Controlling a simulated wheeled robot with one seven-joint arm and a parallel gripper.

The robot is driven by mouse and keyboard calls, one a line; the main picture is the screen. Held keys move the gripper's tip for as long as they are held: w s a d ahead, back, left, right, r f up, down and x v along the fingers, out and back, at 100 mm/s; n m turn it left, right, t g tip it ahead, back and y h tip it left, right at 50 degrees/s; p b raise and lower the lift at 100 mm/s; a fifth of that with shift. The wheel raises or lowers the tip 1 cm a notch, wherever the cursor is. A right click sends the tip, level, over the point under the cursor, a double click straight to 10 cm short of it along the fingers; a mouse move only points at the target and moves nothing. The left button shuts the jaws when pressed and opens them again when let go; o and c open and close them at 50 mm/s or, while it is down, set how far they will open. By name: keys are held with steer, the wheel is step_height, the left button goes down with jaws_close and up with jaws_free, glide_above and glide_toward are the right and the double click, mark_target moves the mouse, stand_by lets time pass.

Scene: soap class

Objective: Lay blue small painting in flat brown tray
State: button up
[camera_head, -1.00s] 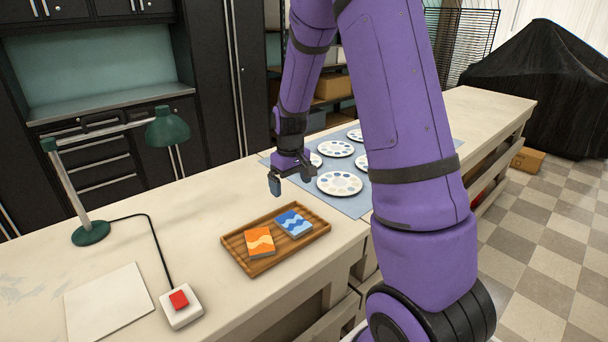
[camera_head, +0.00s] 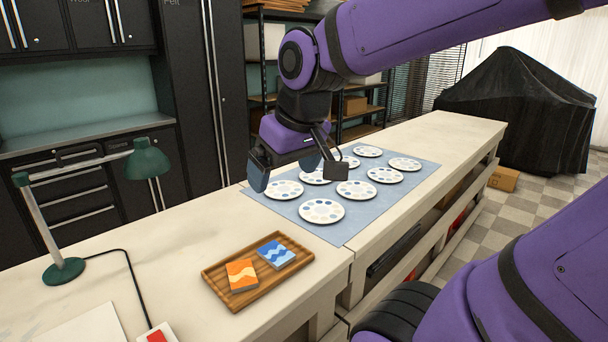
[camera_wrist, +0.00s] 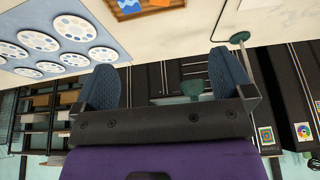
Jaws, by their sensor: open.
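The blue small painting (camera_head: 276,254) lies flat in the brown wooden tray (camera_head: 236,300), with a blue wave pattern facing up. An orange painting (camera_head: 242,275) lies beside it on the left in the same tray. My gripper (camera_head: 301,171) is open and empty, above the far end of the tray's side of the bench, over the edge of the blue mat and apart from the tray. In the wrist view, its two blue-grey fingers (camera_wrist: 166,88) stand wide apart with nothing between them. That view shows the tray and parts of both paintings at its top edge.
Several white paint palettes (camera_head: 321,210) lie on the blue mat (camera_head: 345,229) to the right of the tray. A green lamp (camera_head: 63,270) stands on the left. A red button (camera_head: 157,337) is at the front. The bench behind the tray is clear.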

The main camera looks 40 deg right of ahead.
steer(key=s+a+r, duration=0.1)
steer(key=s, duration=0.5)
steer(key=shift+t, duration=0.4)
steer(key=shift+a, duration=0.1)
